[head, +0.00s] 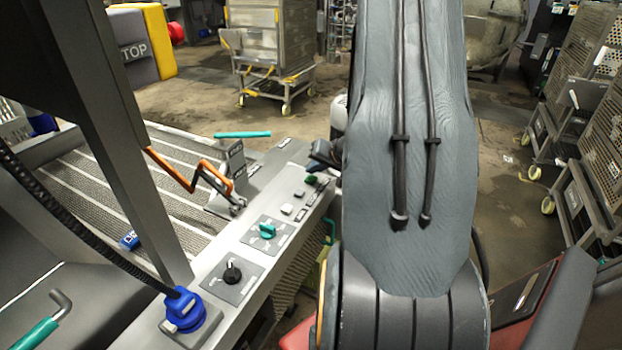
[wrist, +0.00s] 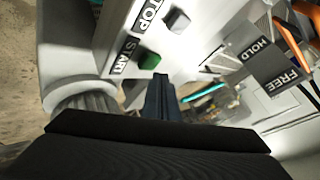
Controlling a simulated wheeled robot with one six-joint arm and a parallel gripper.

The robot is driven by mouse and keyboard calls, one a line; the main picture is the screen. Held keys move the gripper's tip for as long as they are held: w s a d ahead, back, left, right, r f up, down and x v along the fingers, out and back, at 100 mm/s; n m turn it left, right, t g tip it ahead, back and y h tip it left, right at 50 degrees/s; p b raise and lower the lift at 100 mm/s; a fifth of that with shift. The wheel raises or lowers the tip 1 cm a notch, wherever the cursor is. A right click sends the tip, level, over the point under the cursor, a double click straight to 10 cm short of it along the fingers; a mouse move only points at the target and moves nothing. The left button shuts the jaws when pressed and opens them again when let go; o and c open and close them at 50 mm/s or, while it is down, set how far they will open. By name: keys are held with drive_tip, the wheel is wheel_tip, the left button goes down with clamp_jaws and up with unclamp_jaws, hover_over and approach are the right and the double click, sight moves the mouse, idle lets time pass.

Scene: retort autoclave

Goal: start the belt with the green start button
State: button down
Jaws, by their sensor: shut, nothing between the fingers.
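The green start button (wrist: 149,61) sits on the light panel in the wrist view, beside a label (wrist: 124,54) that reads START. The button also shows in the head view (head: 311,180), at the far end of the control panel (head: 246,252). My gripper (wrist: 160,78) is shut and empty. Its fingertips appear just below the green button in the wrist view; whether they touch it I cannot tell. In the head view my arm hides most of the gripper, and only a dark part of it (head: 324,153) shows beside the button.
A grey button (wrist: 177,20) with a STOP label (wrist: 149,12) is near the green one. A green knob (head: 267,231) and a black knob (head: 232,272) are on the panel. An orange lever (head: 205,170) stands beside the belt (head: 100,185).

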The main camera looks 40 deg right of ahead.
drive_tip(key=shift+f, duration=0.1)
drive_tip(key=shift+f, duration=0.3)
